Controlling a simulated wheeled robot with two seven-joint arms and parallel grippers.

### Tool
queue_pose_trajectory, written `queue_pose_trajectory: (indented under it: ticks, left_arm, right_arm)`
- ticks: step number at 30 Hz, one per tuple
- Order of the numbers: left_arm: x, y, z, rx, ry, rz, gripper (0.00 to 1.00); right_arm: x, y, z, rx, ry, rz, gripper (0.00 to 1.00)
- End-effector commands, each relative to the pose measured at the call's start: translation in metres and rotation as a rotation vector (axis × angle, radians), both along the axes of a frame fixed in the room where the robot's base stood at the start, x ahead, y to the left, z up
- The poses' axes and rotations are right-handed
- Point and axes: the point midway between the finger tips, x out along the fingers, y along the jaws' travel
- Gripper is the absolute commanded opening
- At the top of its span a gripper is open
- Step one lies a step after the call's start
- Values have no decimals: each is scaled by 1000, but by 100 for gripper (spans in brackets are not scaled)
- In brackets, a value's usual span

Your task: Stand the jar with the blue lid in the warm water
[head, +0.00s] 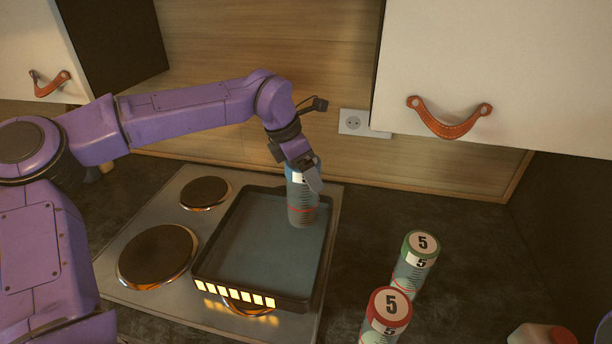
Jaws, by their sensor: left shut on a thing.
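The jar with the blue lid (302,208) is a clear ribbed jar with a red line round it. It is upright at the back right of a dark square pan (210,262) of bluish water. My left gripper (306,178) is shut on its top from above and hides most of the lid. The jar's lower end shows inside the pan's rim; I cannot tell whether it touches the bottom. My right gripper is not in view.
The pan sits on a hob (118,284) with two bare plates at left. A green-lidded jar (413,262) and a red-lidded jar (387,312), both marked 5, stand right of the hob. Cabinets (520,75) with leather pulls (448,128) hang above. Dark worktop at right is partly clear.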

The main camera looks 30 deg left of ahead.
Motion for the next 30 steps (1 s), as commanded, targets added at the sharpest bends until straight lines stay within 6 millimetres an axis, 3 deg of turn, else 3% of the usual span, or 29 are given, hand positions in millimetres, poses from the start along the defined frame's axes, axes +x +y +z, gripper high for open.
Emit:
queue_pose_trajectory:
  ticks: [4, 9, 21, 22, 23, 30]
  left_arm:
    - [10, 7, -11, 0, -1, 1, 0]
    - [9, 6, -39, -1, -1, 0, 0]
    - [9, 6, -46, -1, -5, -1, 0]
    - [9, 6, -47, 0, -2, -1, 90]
    - [9, 6, -47, 0, -2, -1, 100]
    - [9, 6, -45, 0, -2, -1, 100]
  right_arm:
    - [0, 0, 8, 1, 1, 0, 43]
    - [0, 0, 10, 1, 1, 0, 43]
    - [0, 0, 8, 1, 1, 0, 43]
    - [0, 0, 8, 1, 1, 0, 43]
    - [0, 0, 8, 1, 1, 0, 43]
    - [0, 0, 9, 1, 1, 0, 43]
